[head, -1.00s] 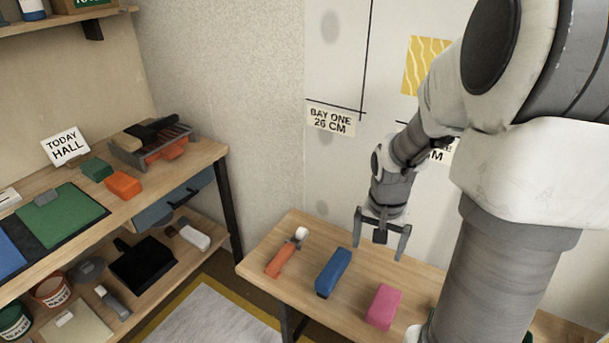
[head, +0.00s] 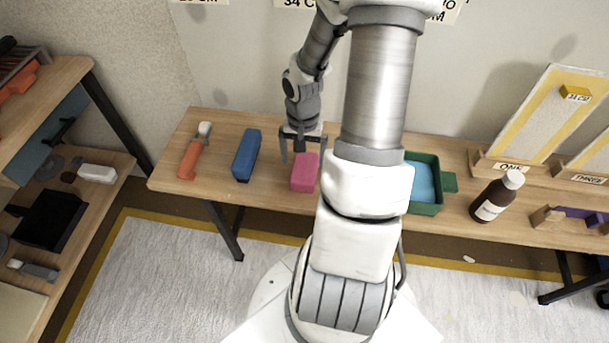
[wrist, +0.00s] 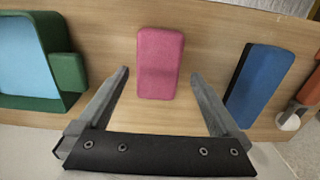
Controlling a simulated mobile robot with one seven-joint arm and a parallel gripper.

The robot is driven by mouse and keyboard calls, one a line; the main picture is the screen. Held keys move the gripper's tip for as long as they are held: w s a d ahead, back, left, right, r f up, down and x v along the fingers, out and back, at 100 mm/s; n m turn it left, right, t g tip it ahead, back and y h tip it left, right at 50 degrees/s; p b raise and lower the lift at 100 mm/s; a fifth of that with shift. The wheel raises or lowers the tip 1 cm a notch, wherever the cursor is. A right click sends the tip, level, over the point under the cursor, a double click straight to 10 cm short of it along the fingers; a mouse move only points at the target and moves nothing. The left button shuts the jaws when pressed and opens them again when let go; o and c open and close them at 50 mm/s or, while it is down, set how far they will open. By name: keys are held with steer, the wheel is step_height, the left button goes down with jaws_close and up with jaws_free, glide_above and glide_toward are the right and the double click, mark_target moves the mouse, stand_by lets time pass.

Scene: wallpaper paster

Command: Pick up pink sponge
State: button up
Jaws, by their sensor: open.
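The pink sponge (head: 305,171) lies flat on the wooden table (head: 272,183), just left of my arm in the head view. In the wrist view the pink sponge (wrist: 159,62) stands out ahead between the lines of the two fingers, nearer the far side. My gripper (head: 301,158) is open and empty, beside the sponge's wall-side end in the head view. In the wrist view my gripper (wrist: 160,80) has its fingers spread wider than the sponge. I see no contact with it; the height above the table is hard to tell.
A blue block (head: 246,154) and an orange-handled tool (head: 194,152) lie left of the sponge. A green tray (head: 428,207) with blue inside and a brown bottle (head: 494,196) stand to the right. The wall rises close behind the table.

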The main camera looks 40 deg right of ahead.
mark_target(304, 167)
steer(key=shift+d+f+b, duration=0.2)
steer(key=shift+f+b, duration=1.35)
steer(key=shift+f, duration=1.4)
steer(key=c, duration=1.2)
steer(key=shift+o, duration=0.2)
steer(key=shift+r, duration=0.15)
steer(key=shift+r+p, duration=0.35)
steer(key=shift+r, duration=0.1)
step_height(304, 167, up, 4)
steer(key=shift+f+p, duration=0.2)
steer(key=shift+p, duration=0.9)
steer(key=s+d+r+p, duration=0.5)
steer(key=d+r, duration=0.1)
steer(key=d, duration=0.4)
steer(key=shift+s+d+r, duration=0.2)
